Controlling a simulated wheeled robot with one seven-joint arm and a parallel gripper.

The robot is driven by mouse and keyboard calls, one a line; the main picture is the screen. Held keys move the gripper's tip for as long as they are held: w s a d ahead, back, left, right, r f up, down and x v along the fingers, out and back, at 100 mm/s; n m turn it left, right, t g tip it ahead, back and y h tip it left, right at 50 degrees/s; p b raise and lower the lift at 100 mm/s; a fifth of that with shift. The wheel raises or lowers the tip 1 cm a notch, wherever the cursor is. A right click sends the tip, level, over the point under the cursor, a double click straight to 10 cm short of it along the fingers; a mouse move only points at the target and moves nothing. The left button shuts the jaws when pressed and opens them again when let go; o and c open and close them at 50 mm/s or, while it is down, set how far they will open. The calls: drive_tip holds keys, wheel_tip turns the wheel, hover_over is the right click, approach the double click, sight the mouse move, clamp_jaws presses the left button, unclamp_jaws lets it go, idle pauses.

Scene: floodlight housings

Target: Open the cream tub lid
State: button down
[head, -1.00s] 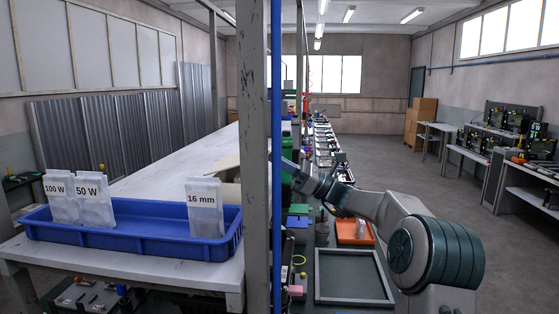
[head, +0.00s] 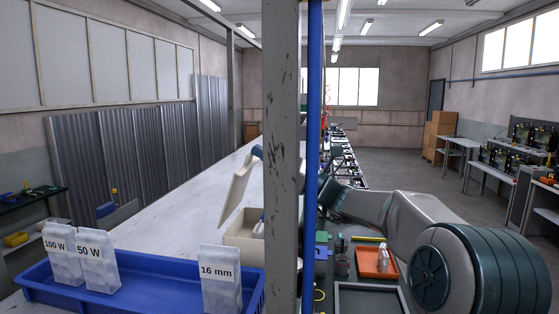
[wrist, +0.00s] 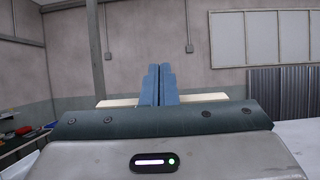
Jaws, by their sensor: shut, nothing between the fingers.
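The cream tub (head: 244,226) stands on the white bench, its right part hidden behind the grey post. Its cream lid (head: 238,190) is swung up and stands steeply tilted above the tub's left side. My gripper (head: 257,152) shows only partly, as a blue tip left of the post at the lid's top edge. I cannot tell whether it touches the lid. In the wrist view the two blue fingers (wrist: 160,85) are shut together and empty. A cream edge, likely the lid (wrist: 200,97), runs across behind them.
A grey post (head: 283,150) and a blue pipe (head: 313,150) stand between my camera and part of the arm. A blue tray (head: 150,300) with labelled bags (head: 220,278) sits in front. The white bench (head: 165,215) is clear left of the tub.

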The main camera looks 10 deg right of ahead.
drive_tip(key=a+h, duration=0.1)
drive_tip(key=r, duration=0.1)
drive_tip(key=a+h, duration=0.1)
drive_tip(key=shift+w+a+r+g+h, duration=0.15)
drive_tip(key=shift+w+a+g+h, duration=0.15)
drive_tip(key=shift+w+a+g, duration=0.1)
drive_tip(key=shift+a+b, duration=0.25)
drive_tip(key=shift+b, duration=0.15)
drive_tip(key=shift+w+a+r, duration=0.15)
drive_tip(key=shift+w+a, duration=0.15)
drive_tip(key=shift+a, duration=0.25)
drive_tip(key=shift+a+b, duration=0.15)
drive_tip(key=shift+b, duration=0.2)
idle(2.5)
